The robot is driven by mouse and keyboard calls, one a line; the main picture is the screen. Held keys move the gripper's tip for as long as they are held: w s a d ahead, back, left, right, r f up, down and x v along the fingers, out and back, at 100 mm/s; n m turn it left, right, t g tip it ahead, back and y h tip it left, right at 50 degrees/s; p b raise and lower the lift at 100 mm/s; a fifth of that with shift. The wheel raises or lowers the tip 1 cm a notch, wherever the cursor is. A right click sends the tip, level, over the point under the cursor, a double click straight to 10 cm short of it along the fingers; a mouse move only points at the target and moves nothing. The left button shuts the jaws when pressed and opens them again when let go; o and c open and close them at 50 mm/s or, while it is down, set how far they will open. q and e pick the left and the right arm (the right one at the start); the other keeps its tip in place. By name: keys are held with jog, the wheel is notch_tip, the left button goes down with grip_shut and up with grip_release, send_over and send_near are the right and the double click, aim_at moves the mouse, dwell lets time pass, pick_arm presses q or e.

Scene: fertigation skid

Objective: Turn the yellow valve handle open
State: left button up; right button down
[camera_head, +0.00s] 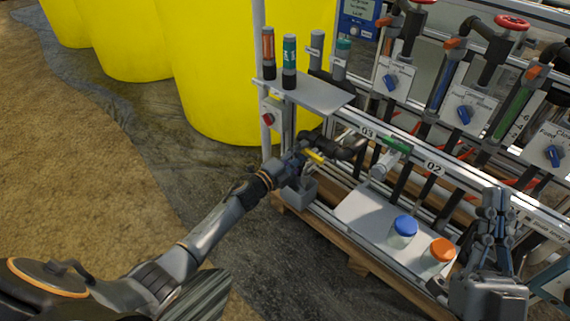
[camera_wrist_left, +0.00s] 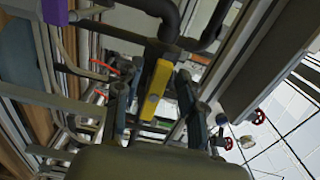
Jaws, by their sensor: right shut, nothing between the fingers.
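The yellow valve handle (camera_head: 314,157) sits on dark pipework at the left end of the skid, below the small grey shelf. In the left wrist view the handle (camera_wrist_left: 157,84) is upright in the picture, near the middle. My left gripper (camera_head: 301,156) is at the handle. In the left wrist view its two fingers stand apart, one on each side of the handle, with visible gaps; I see no clear contact. My right gripper (camera_head: 497,198) is shut and empty, pointing up at the right front of the skid, away from the handle.
A blue-lidded jar (camera_head: 403,231) and an orange-lidded jar (camera_head: 437,254) stand on a low grey tray. The small shelf (camera_head: 312,92) bears several tubes above my left gripper. Yellow tanks (camera_head: 230,70) stand behind. Blue-knobbed panels and red handwheels (camera_head: 512,22) are at the right.

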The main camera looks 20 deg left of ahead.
pick_arm(q)
jog(key=v, duration=1)
jog(key=shift+s, duration=0.15)
